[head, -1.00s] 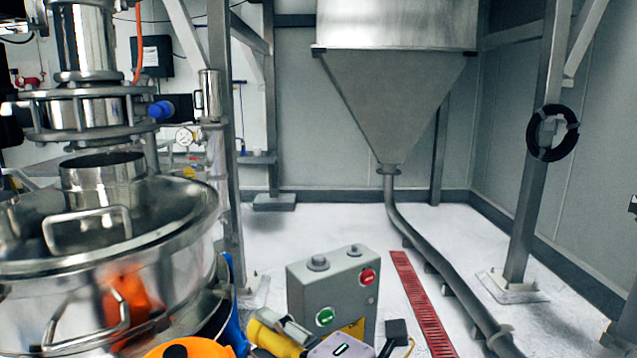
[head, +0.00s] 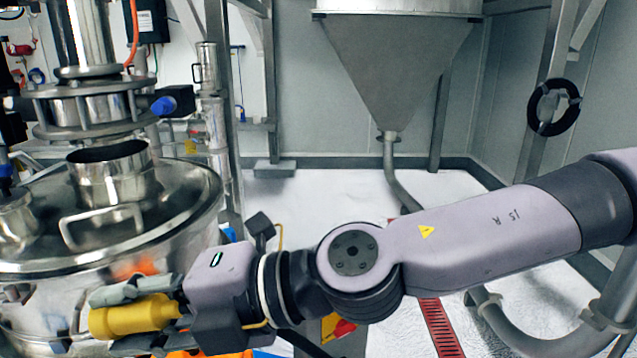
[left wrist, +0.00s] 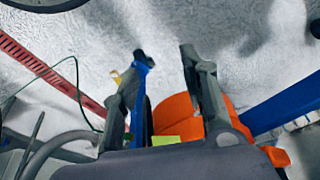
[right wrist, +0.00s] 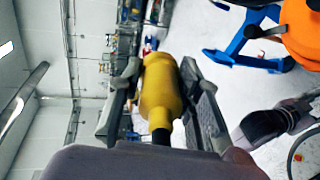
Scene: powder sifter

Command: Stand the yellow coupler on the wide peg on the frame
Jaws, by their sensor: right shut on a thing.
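The yellow coupler (head: 135,316) is a bottle-shaped piece lying roughly sideways in my right gripper (head: 108,318). The gripper is shut on it, one finger along each side, and holds it in front of the steel sifter drum. In the right wrist view the coupler (right wrist: 160,88) sits between both fingers, its narrow dark end toward the palm. My left gripper (left wrist: 167,53) shows only in the left wrist view; its fingers are apart and empty, with an orange thing and blue bars beyond. I cannot pick out the wide peg for certain.
The sifter (head: 175,215) with its steel lid fills the left. A steel upright (head: 221,110) stands behind it, with a handled steel cylinder (head: 207,64) beside it. A hopper (head: 395,70) hangs at the back. My right arm crosses the front.

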